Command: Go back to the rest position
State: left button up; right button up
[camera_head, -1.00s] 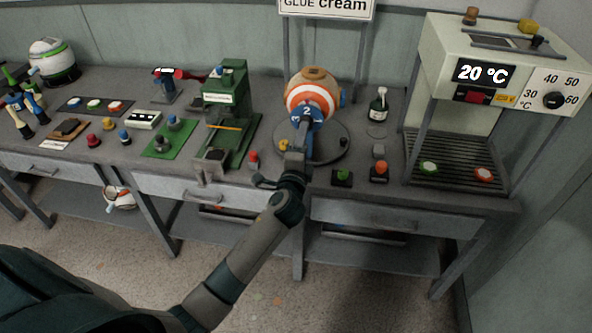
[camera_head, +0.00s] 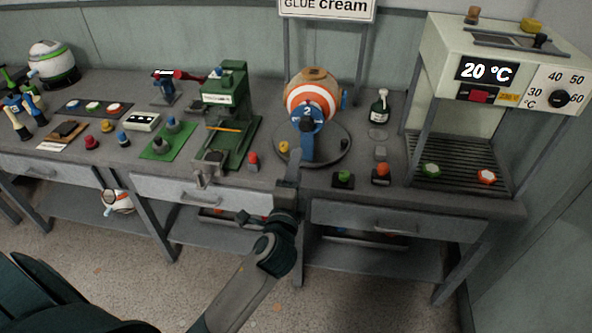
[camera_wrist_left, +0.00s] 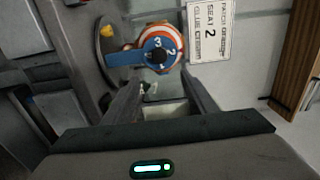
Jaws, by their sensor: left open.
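My left gripper (camera_head: 293,172) is in front of the bench, just short of the ball stand. It is open and holds nothing; its two fingers also show apart in the left wrist view (camera_wrist_left: 162,92). The orange and white striped ball (camera_head: 316,92) sits in its stand, with a blue arm marked 2 (camera_head: 307,118) in front of it. A gap shows between the fingertips and the blue arm. In the left wrist view the ball (camera_wrist_left: 172,36) and blue arm lie beyond the fingers. My right gripper is not in view.
A green press (camera_head: 232,105) stands left of the ball stand. A white heater (camera_head: 510,65) reading 20 °C stands at the right with two discs inside. A bottle (camera_head: 379,106) and small knobs stand between. Drawers (camera_head: 200,192) line the bench front, with open floor before them.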

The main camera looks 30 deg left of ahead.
pick_arm(q)
jog(key=shift+f, duration=0.1)
jog(key=s+d+f+n+g+h, duration=0.1)
jog(key=s+f+g+h, duration=0.15)
jog(key=f, duration=1.45)
jog(key=s+d+f+n+g+h, duration=0.1)
jog(key=s+f+g, duration=0.25)
jog(key=f, duration=1.35)
jog(key=s+f+n+g, duration=0.45)
jog(key=s+f, duration=1.15)
jog(key=f, duration=0.4)
jog(key=s+f+n+g, duration=0.2)
jog(key=s+f, duration=0.2)
jog(key=s, duration=0.6)
jog(key=s+f+n+g+h, duration=0.1)
jog(key=s+f, duration=0.4)
jog(key=s, duration=0.6)
jog(key=s+f+n+g, duration=0.3)
jog(key=s+f, duration=0.1)
jog(key=s, duration=0.6)
jog(key=shift+s+a+f, duration=0.2)
jog(key=shift+s+f, duration=0.1)
jog(key=shift+s, duration=0.05)
jog(key=shift+h, duration=0.25)
